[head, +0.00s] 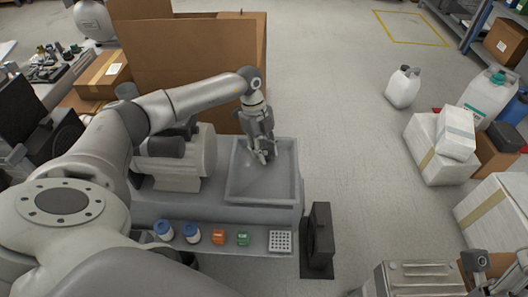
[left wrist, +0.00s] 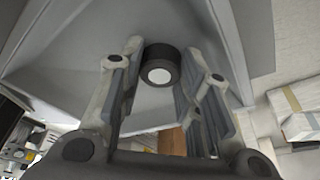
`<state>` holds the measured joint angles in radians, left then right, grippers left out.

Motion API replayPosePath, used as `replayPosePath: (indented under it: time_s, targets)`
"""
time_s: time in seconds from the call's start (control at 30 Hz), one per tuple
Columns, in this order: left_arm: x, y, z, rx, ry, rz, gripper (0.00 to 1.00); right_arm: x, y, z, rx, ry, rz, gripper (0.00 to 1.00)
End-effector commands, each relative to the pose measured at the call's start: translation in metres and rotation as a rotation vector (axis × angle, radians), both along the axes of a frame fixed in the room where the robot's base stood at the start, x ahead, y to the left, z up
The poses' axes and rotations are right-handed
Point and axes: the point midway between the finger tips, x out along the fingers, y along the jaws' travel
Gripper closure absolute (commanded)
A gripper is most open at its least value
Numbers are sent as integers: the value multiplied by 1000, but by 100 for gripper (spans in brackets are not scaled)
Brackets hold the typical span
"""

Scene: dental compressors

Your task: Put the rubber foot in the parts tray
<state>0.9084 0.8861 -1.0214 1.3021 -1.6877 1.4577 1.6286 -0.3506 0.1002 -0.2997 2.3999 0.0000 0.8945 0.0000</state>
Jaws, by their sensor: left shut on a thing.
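The rubber foot (left wrist: 161,66) is a short black cylinder with a pale round centre. In the left wrist view it sits between the fingertips of my left gripper (left wrist: 162,80), which is shut on it. In the head view my left gripper (head: 264,155) points down over the grey parts tray (head: 291,190), inside its rim outline. The foot cannot be made out there, and its height above the tray floor is unclear. The tray's grey inside also fills the background of the left wrist view (left wrist: 70,50).
A shelf in front of the tray holds blue-capped jars (head: 164,230), an orange block (head: 218,237), a green block (head: 243,239) and a white perforated block (head: 280,241). A black upright item (head: 320,238) stands right of it. A large cardboard box (head: 190,60) is behind.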

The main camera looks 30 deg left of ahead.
Motion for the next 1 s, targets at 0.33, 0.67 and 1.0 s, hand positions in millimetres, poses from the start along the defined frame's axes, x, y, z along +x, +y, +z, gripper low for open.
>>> replayPosePath:
  time_s: [0.33,0.67,1.0]
  targets:
    - [0,0,-2,0,-1,0,86,-1,0,0,3,-8,1,60]
    - [0,0,-2,0,-1,0,46,-1,0,0,2,-6,1,60]
    - [1,2,11,-1,-3,1,46,6,1,4,-9,29,-2,60]
